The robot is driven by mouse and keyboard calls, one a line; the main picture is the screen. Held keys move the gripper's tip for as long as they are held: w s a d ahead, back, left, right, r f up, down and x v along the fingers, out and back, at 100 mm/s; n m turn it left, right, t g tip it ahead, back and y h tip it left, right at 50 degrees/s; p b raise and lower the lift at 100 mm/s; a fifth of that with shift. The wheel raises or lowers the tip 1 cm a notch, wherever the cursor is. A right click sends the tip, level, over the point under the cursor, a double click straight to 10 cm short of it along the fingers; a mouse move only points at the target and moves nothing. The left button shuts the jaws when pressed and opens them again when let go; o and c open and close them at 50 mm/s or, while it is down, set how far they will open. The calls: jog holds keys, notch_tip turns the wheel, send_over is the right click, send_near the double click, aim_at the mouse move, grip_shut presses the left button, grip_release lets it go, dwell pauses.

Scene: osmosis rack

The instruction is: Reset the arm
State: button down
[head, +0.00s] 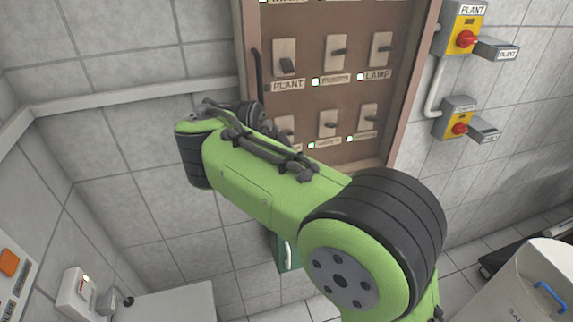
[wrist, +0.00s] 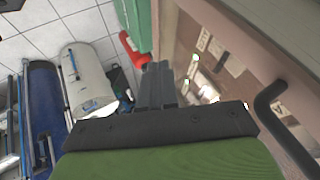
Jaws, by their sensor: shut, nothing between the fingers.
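My green arm crosses the middle of the head view, and its far end lies in front of the lower left of a brown switch panel (head: 345,155). My gripper is hidden behind the arm there. In the wrist view my gripper (wrist: 158,72) shows with its dark fingers together and nothing between them. The brown panel (wrist: 180,30) is just to the right of the fingers, with a dark handle (wrist: 285,125) nearer the camera. I cannot tell whether the fingers touch the panel.
Yellow switch boxes with red knobs (head: 465,39) (head: 459,128) are on the right wall. A white barrel (head: 535,285) stands at lower right and also shows in the wrist view (wrist: 88,80). A blue cylinder (wrist: 45,110) lies left of it. A white box (head: 78,293) is at lower left.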

jog(key=s+d+r+n+y, duration=0.1)
jog(key=s+d+r+n, duration=0.1)
jog(key=s+d+n, duration=0.85)
jog(key=s+d+f+n+y, duration=0.1)
jog(key=s+f+n, duration=0.1)
jog(key=s, duration=0.6)
jog(key=s+d+f+n+g+y+b, duration=0.1)
jog(key=s+d+f+n, duration=0.1)
jog(key=s+f, duration=0.3)
jog(key=s, duration=0.2)
jog(key=shift+s+f, duration=0.25)
jog(key=shift+s, duration=0.15)
